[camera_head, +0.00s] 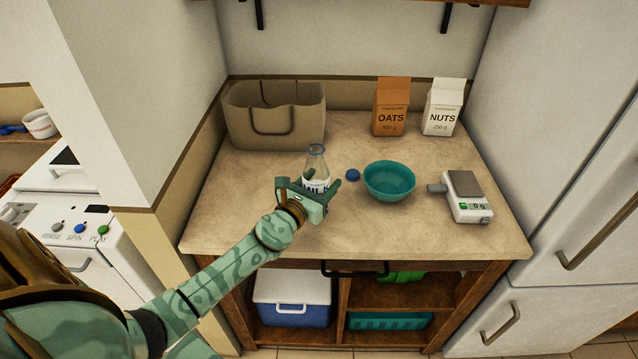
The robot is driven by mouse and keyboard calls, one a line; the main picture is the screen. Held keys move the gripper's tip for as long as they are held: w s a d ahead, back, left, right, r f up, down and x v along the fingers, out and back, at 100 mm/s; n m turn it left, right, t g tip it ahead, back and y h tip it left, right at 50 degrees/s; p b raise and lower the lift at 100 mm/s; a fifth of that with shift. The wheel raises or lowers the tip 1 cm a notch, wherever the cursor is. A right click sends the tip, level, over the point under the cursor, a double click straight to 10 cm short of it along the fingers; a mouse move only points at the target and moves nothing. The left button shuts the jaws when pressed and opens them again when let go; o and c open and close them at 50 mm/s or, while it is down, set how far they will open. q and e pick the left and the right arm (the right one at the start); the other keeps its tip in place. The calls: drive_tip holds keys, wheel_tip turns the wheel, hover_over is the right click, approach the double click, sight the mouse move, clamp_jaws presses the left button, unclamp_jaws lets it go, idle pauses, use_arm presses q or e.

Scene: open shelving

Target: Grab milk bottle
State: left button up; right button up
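The milk bottle (316,160) is clear glass with a blue rim and white contents, and stands upright on the countertop. My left gripper (314,184) reaches in from the lower left and is at the bottle. Its fingers are spread to either side of the lower bottle, with a visible gap on the left side. The gripper hides the bottle's base and part of its label. I cannot tell whether either finger touches the glass. My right gripper is not in view.
A blue cap (353,175) and a teal bowl (389,181) are close to the right of the bottle. A kitchen scale (466,196) is farther right. A basket (275,116), an oats carton (391,107) and a nuts carton (442,107) stand behind. The counter's front left (225,215) is clear.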

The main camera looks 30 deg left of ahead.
use_arm(q)
drive_tip(key=s+r+p, duration=0.1)
drive_tip(key=r+p, duration=0.1)
drive_tip(key=s+d+r+p, duration=0.1)
drive_tip(key=r, duration=0.1)
drive_tip(key=s+d+r+p, duration=0.1)
drive_tip(key=s+r+p, duration=0.1)
drive_tip(key=shift+d+r+p, duration=0.1)
drive_tip(key=shift+d+p, duration=0.05)
drive_tip(key=shift+p, duration=0.15)
drive_tip(key=p, duration=0.3)
approach(322, 173)
drive_tip(key=shift+w+d+r, duration=0.25)
drive_tip(key=shift+d+r, duration=0.55)
drive_tip(key=shift+d, duration=0.25)
drive_tip(key=shift+w+d+r, duration=0.3)
drive_tip(key=shift+d+r, duration=0.5)
drive_tip(key=shift+d, duration=0.25)
